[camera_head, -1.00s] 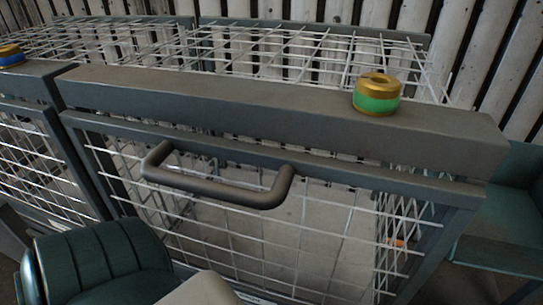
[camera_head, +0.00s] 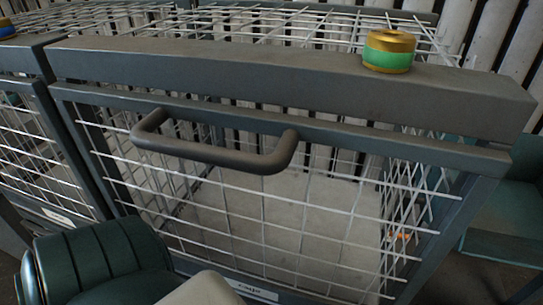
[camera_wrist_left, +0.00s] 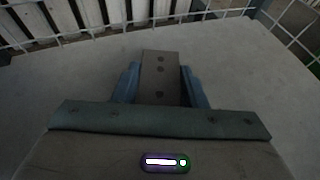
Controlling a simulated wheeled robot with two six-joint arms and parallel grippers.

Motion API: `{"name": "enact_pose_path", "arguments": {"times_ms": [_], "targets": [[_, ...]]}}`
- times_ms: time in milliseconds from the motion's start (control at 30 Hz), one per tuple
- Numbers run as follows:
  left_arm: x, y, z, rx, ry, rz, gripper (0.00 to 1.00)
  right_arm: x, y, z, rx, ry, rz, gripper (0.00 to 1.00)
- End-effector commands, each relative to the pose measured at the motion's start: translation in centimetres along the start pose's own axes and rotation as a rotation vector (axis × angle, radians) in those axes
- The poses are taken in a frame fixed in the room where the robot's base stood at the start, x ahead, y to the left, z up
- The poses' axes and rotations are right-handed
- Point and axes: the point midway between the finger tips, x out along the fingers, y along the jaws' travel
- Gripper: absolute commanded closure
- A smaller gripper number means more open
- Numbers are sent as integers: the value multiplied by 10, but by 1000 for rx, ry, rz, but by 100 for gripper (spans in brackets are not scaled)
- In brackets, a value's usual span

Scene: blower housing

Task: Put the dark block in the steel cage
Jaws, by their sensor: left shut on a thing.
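In the head view the steel cage (camera_head: 300,95) fills most of the picture. It has a grey frame, white wire mesh and a dark bar handle (camera_head: 210,153) on its front panel, which looks closed. A pale floor shows through the mesh. In the left wrist view my left gripper (camera_wrist_left: 160,85) has its blue fingers shut on the dark block (camera_wrist_left: 160,70), a grey-brown piece with small dark dots. Below them is a pale flat surface with wire mesh along its far edge. The left fingers and the block are not visible in the head view. My right gripper is in neither view.
A green and gold ring-shaped object (camera_head: 388,52) stands on the cage's top bar. A similar mesh unit (camera_head: 35,150) adjoins at left. A label (camera_head: 252,291) is on the cage's lower front. A dark green surface (camera_head: 505,220) lies at right, and pale slats (camera_head: 490,40) stand behind.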

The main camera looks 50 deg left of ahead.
Motion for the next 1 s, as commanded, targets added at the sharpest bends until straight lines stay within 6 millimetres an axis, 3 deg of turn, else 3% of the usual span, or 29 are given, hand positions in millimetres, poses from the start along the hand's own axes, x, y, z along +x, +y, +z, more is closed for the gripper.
{"name": "enact_pose_path", "arguments": {"times_ms": [433, 467, 567, 933, 1000], "targets": [[1, 0, -2, 1, -1, 0, 90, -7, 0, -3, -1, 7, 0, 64], [1, 0, -2, 1, 1, 0, 58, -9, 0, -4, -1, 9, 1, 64], [1, 0, -2, 1, 1, 0, 40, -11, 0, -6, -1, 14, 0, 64], [0, 0, 0, 0, 0, 0, 40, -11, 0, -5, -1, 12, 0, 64], [-1, 0, 2, 0, 0, 0, 40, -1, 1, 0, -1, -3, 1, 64]]}}
